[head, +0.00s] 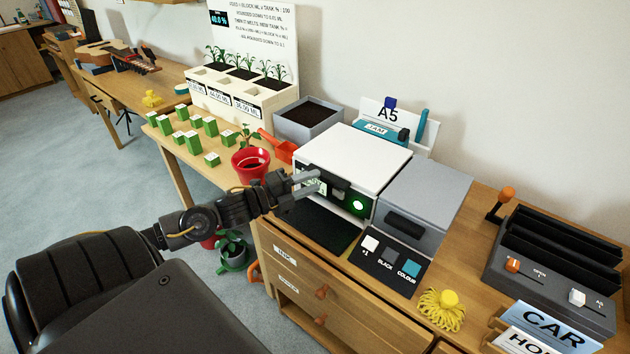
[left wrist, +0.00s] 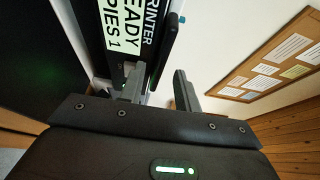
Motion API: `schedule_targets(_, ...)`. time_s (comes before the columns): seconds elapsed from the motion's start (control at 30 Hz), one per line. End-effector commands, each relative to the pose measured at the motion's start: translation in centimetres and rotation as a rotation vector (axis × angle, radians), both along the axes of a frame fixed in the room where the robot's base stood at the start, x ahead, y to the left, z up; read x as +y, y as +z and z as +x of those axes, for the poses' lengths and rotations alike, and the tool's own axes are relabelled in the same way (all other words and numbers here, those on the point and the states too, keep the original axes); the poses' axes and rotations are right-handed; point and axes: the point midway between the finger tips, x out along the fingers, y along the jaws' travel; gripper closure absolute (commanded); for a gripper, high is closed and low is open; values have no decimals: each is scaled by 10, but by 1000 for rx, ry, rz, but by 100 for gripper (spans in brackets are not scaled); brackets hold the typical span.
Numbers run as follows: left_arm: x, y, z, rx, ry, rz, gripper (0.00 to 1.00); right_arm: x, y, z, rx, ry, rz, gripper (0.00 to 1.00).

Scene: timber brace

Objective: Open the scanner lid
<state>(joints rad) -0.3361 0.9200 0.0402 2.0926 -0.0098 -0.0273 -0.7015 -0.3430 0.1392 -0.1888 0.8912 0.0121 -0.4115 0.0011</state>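My left gripper (head: 314,182) is at the front left of the scanner, fingers apart, close to the display. In the left wrist view, the open gripper (left wrist: 158,88) has empty space between its fingers, and the display (left wrist: 122,30) and a black bar-like part (left wrist: 168,45) show beyond them. Contact cannot be told. My right gripper is out of view.
A grey box (head: 425,195) with a black handle adjoins the scanner on the right. A red pot (head: 251,164) stands left of my gripper, and a grey soil bin (head: 307,118) stands behind. A yellow tassel (head: 442,310) lies on the desk front.

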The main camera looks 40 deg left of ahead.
Motion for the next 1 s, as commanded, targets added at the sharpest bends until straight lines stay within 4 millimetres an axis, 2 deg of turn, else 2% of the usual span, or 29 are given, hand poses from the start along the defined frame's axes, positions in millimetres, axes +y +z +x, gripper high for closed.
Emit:
schedule_targets(0.2, -5, 1, 13, -1, -1, 0, 67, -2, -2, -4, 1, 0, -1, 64)
schedule_targets(0.53, -6, 0, 15, 1, -1, 0, 67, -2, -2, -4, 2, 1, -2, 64)
schedule_targets(0.8, -6, 0, 15, 1, -1, 0, 100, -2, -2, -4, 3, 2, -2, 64)
schedule_targets(1.0, -6, 0, 15, 1, 0, 0, 100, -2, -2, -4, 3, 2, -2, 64)
